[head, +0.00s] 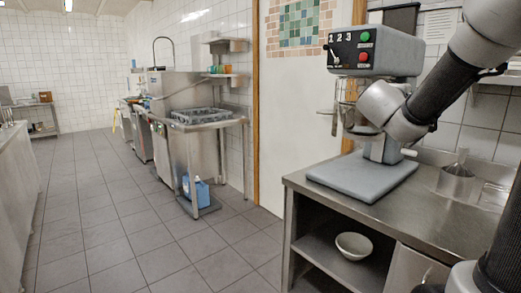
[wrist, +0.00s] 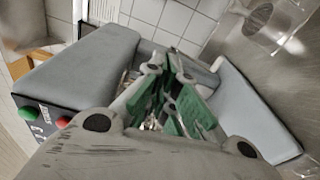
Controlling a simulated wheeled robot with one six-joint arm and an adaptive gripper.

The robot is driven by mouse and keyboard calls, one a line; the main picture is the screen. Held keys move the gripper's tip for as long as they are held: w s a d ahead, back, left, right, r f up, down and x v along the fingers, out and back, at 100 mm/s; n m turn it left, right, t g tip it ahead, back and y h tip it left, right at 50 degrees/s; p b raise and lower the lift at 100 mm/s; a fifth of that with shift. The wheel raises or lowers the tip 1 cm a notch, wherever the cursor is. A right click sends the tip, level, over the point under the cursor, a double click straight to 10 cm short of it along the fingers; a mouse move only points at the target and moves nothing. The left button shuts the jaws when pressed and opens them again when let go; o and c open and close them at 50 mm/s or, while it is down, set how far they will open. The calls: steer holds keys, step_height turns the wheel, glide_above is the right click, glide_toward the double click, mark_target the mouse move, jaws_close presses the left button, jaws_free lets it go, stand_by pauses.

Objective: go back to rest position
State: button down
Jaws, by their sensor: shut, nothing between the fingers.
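My gripper shows in the wrist view (wrist: 176,112) with its green-padded fingers shut and nothing between them. It is in front of the grey stand mixer (head: 375,58), between the mixer's head and its base plate in that view. The mixer also shows sideways in the wrist view (wrist: 85,75), with red and green buttons at the left. In the head view my arm comes in from the right and its wrist covers part of the mixer's middle. The fingertips are hidden there. I cannot tell whether the fingers touch the mixer.
The mixer stands on a steel counter (head: 425,222). A steel container (head: 457,185) is to its right. A white bowl (head: 354,246) sits on the shelf below. A steel dishwashing table (head: 212,124) with a blue jug (head: 197,192) under it is further back. The tiled floor at left is clear.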

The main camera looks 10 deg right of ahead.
steer(key=s+d+f+m+g+y, duration=0.25)
steer(key=s+f+g, duration=0.25)
steer(key=s, duration=0.4)
steer(key=s+d+f+m+g+y, duration=0.1)
steer(key=s+d+f+m+g, duration=0.25)
steer(key=s+f+g, duration=0.35)
steer(key=s+a+f+m+t+y, duration=0.2)
steer(key=s+a+f+y, duration=0.4)
steer(key=s+a, duration=0.35)
steer(key=s+a+t+y, duration=0.2)
steer(key=a+t+y, duration=0.1)
steer(key=a, duration=0.7)
steer(key=shift+s+a+r+m+y, duration=0.2)
steer(key=shift+s+r+m+y, duration=0.15)
steer(key=shift+y, duration=0.2)
